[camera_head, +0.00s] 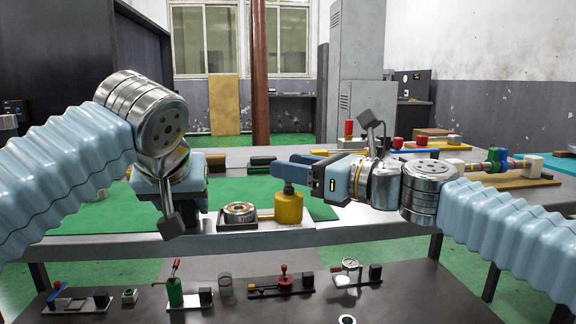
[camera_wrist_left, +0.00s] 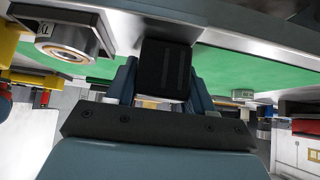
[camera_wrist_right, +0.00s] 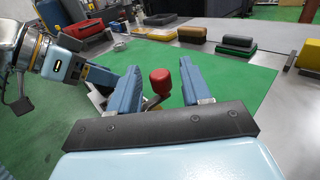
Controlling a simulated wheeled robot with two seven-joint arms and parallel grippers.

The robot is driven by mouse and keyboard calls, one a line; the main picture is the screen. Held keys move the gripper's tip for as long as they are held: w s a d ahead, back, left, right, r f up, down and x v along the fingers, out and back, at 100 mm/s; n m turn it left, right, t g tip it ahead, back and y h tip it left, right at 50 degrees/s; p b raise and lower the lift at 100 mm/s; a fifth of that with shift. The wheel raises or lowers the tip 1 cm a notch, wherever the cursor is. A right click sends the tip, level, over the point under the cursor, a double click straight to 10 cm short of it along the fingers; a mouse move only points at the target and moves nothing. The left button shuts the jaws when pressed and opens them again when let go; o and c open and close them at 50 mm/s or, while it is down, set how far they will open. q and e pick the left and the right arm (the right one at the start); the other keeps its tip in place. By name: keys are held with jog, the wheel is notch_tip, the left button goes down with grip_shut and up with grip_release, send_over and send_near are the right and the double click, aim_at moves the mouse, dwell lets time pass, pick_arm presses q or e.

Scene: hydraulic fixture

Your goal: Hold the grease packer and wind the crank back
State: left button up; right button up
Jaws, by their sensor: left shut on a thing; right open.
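My left gripper (camera_wrist_left: 163,72) is shut on a black block (camera_wrist_left: 165,65), seen between its fingers in the left wrist view; I take it as part of the grease packer. In the head view the left wrist hides most of the held thing. A red knob (camera_wrist_right: 160,80) on a metal crank arm (camera_wrist_right: 152,101) stands between the spread fingers of my right gripper (camera_wrist_right: 160,70) in the right wrist view. The right gripper is open, and I cannot tell whether a finger touches the knob. In the head view the right gripper (camera_head: 298,170) points left above the green mat.
A metal ring in a grey tray (camera_head: 240,212) and a yellow canister (camera_head: 289,206) stand at the table's front edge. Coloured blocks (camera_wrist_right: 236,43) lie along the back. Tools on a wooden board (camera_head: 515,178) lie at right. A lower shelf (camera_head: 420,300) carries small fixtures.

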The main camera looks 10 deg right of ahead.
jog(key=shift+x, duration=0.8)
grip_shut()
jog(key=shift+g+y, duration=0.3)
